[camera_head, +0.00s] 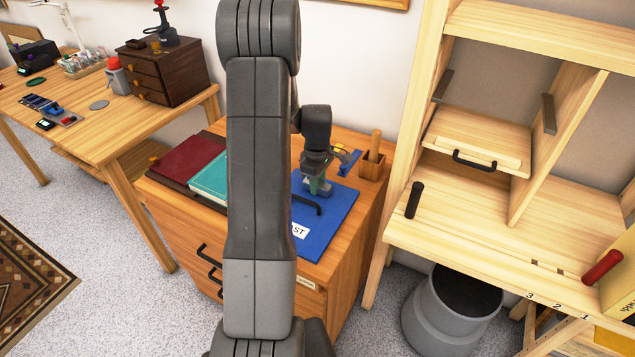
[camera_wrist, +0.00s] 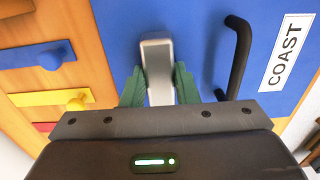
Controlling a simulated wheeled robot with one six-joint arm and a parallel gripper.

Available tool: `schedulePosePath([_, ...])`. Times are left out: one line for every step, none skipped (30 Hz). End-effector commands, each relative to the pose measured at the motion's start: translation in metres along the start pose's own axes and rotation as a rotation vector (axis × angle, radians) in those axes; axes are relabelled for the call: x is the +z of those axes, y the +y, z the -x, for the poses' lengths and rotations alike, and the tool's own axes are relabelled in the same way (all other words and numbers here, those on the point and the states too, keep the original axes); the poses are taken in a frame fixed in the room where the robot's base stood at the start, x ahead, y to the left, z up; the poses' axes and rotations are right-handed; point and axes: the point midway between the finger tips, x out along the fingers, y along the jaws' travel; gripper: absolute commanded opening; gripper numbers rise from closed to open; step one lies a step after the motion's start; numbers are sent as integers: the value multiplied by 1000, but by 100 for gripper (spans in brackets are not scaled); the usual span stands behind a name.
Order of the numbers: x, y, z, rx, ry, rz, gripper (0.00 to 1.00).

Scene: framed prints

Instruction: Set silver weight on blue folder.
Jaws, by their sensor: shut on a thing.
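The silver weight (camera_wrist: 157,60) is a pale block between the green fingers of my gripper (camera_wrist: 158,88) in the wrist view. My gripper is shut on it. The blue folder (camera_head: 327,232) lies on the wooden cabinet top, with a black handle and a white label; in the wrist view the folder (camera_wrist: 205,45) lies behind the weight, and the label reads COAST. In the head view my gripper (camera_head: 318,188) is over the far part of the folder. I cannot make out the weight there, nor tell whether it touches the folder.
A red book (camera_head: 188,158) and a teal book (camera_head: 208,182) lie left of the folder, partly behind my arm. A small wooden holder (camera_head: 371,168) stands at the right back. Blue (camera_wrist: 38,55) and yellow (camera_wrist: 50,98) knobbed pieces lie beside the folder. A shelf unit (camera_head: 455,215) stands right.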

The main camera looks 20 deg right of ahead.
Motion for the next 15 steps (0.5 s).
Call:
schedulePosePath([0,0,0,1,0,0,0])
schedulePosePath([0,0,-1,1,0,0,0])
schedulePosePath([0,0,-3,0,0,0,0])
schedulePosePath([0,0,-4,0,0,0,0])
schedulePosePath([0,0,-3,0,0,0,33])
schedulePosePath([0,0,-3,0,0,0,41])
schedulePosePath([0,0,-3,0,0,0,47])
schedulePosePath([0,0,-3,0,0,0,49])
schedulePosePath([0,0,-3,0,0,0,49])
schedulePosePath([0,0,-3,0,0,0,49])
schedulePosePath([0,0,-3,0,0,0,49])
schedulePosePath([0,0,-3,0,0,0,49])
schedulePosePath([0,0,-3,0,0,0,49])
schedulePosePath([0,0,-3,0,0,0,49])
schedulePosePath([0,0,-2,0,0,0,49])
